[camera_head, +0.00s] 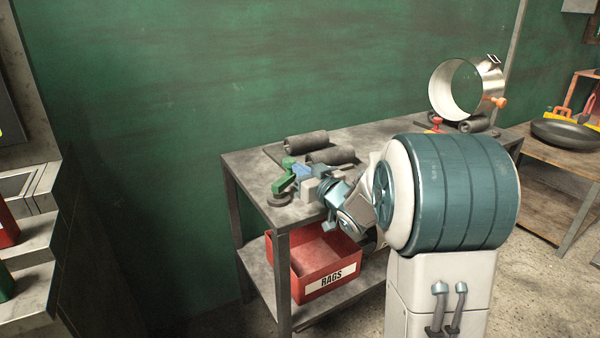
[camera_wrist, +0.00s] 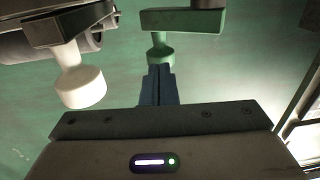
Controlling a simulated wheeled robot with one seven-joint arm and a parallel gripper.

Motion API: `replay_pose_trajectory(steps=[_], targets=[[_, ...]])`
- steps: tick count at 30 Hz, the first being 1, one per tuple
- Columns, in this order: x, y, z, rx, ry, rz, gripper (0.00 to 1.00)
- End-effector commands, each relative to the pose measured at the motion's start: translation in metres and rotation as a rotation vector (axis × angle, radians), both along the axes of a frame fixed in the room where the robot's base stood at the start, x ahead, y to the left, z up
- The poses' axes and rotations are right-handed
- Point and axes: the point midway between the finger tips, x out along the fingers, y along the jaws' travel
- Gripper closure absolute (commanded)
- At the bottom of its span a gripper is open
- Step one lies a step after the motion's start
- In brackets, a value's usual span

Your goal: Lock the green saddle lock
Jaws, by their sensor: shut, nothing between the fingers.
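The green saddle lock (camera_head: 284,184) is at the near left end of the metal workbench, beside my gripper (camera_head: 301,171). In the wrist view the green lock (camera_wrist: 183,20) shows as a flat bar with a round stub below it. My gripper's blue fingers (camera_wrist: 158,70) are shut together with nothing between them. Their tips are close below the green stub; I cannot tell whether they touch it. Part of the lock is hidden behind my gripper in the head view.
Dark rollers (camera_head: 306,142) lie on the workbench (camera_head: 240,158). A steel ring (camera_head: 436,88) stands on rollers at the far right, near orange and red knobs. A white knob (camera_wrist: 80,88) is left of my fingers in the wrist view. A red RAGS bin (camera_head: 318,265) sits below.

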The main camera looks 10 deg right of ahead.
Motion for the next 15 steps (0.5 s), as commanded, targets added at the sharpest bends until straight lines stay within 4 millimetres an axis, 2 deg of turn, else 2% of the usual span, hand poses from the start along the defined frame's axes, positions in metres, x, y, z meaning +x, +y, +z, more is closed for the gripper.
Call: replay_pose_trajectory(steps=[4,15], targets=[[0.0075,0.0030,-0.0003,0.000,0.000,0.000,1.00],[0.0098,0.0029,0.0001,0.000,0.000,-0.001,1.00]])
